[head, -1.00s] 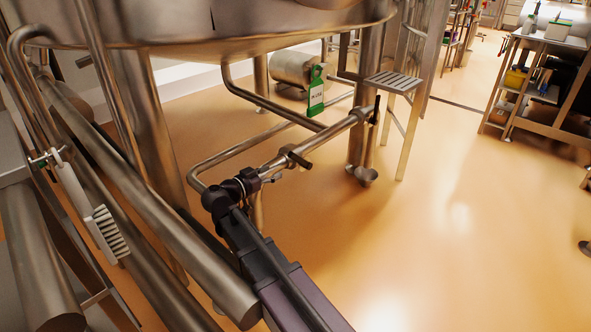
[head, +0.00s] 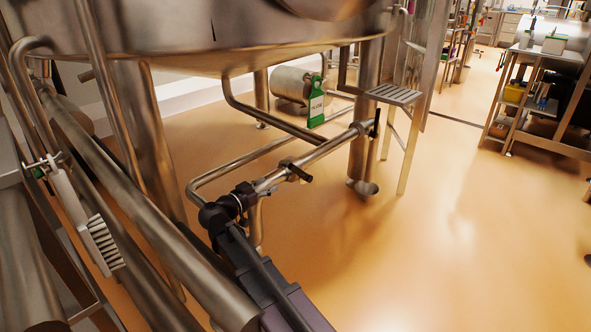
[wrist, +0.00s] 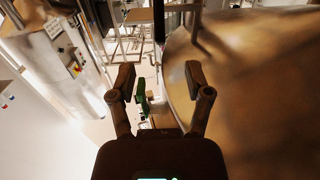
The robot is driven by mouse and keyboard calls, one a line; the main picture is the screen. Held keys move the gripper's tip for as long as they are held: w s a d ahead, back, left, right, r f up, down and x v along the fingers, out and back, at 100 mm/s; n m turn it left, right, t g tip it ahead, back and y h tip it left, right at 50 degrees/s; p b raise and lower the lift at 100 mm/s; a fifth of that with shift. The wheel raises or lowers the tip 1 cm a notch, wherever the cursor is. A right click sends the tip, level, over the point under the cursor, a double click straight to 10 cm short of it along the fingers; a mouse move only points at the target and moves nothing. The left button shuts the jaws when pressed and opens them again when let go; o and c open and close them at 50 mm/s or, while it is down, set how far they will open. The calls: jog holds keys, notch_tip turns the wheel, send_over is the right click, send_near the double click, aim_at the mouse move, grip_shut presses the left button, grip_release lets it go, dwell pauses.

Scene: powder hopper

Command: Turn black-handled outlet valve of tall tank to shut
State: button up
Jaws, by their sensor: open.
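A tall steel tank (head: 230,50) stands on legs across the top left of the head view. A slim steel pipe (head: 325,148) runs under it, with a black lever (head: 300,172) partway along and an upright black handle (head: 376,122) at its far end. I cannot tell which is the outlet valve's handle. A green and white tag (head: 316,103) hangs above the pipe. My gripper (head: 258,190) is near the pipe's near end, apart from the upright handle. In the wrist view my gripper (wrist: 159,78) is open, with the green tag (wrist: 142,95) visible beyond its fingers; no handle is clear there.
A white-bristled brush (head: 102,245) hangs at the left beside thick steel pipes (head: 150,215). A tank leg (head: 365,150) and a slatted step (head: 395,95) stand just past the pipe's far end. Open orange floor (head: 470,230) lies to the right, with a workbench (head: 535,105) behind.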

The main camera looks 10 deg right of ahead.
aim_at(295, 169)
jog(key=x, duration=1.2)
jog(key=shift+w+d, duration=0.2)
grip_shut()
